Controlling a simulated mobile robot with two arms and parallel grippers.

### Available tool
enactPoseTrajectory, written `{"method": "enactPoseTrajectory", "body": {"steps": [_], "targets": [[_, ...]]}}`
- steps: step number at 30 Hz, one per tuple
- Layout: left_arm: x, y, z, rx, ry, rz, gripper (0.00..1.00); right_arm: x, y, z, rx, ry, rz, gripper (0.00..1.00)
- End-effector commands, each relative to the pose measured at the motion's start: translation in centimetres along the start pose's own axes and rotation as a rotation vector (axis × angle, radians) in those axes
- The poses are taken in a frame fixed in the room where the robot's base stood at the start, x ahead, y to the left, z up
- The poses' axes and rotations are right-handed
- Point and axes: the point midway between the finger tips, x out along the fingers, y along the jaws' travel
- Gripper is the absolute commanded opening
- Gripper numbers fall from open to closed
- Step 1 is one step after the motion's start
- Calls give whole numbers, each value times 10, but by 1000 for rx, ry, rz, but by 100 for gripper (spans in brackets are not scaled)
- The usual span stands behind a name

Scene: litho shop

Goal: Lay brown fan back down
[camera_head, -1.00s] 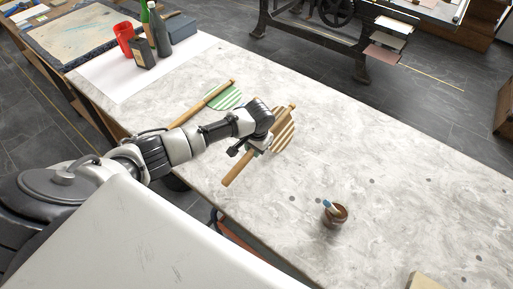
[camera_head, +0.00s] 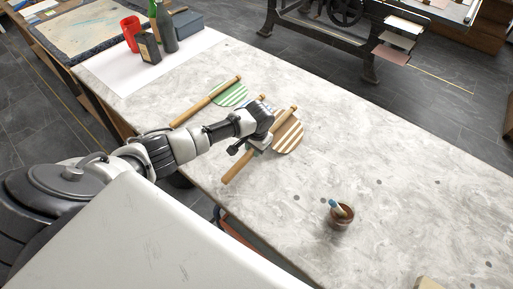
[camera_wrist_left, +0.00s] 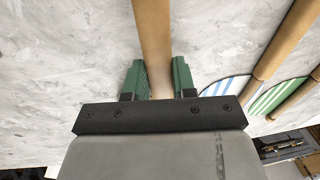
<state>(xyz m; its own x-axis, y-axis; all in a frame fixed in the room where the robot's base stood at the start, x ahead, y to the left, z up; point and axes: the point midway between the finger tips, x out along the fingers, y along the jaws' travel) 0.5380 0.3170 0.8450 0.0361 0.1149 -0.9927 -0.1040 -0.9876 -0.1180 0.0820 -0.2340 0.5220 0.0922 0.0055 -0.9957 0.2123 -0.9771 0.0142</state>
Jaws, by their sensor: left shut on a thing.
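The brown-and-cream striped fan (camera_head: 289,132) has a long wooden handle (camera_head: 237,168). My left gripper (camera_head: 255,147) is shut around that handle, which also runs between its green fingers (camera_wrist_left: 157,80) in the left wrist view. The striped disc faces up on the right side of the handle, at or just above the table; I cannot tell whether it touches. A green striped fan (camera_head: 232,94) lies to the left. A blue striped fan (camera_wrist_left: 222,87) lies between them, mostly hidden by my arm in the head view. My right gripper is not in view.
The pale marble table (camera_head: 400,190) is clear to the right, except for a brown cup (camera_head: 341,218) with a brush in it. Bottles (camera_head: 165,30), a red cup (camera_head: 130,33) and a dark box (camera_head: 187,22) stand at the far left end.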

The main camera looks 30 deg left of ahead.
Motion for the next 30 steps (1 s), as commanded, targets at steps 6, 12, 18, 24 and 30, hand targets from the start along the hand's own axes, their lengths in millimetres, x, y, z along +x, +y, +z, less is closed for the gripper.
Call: {"method": "enactPoseTrajectory", "body": {"steps": [6,12,18,24,30], "targets": [[14,-6,0,-1,1,1,0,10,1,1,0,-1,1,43],[14,-7,-1,0,1,1,0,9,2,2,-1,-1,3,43],[16,-7,0,0,1,1,0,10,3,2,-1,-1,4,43],[28,-9,0,-1,0,1,0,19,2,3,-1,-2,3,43],[40,-12,0,-1,0,0,0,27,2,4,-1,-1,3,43]]}}
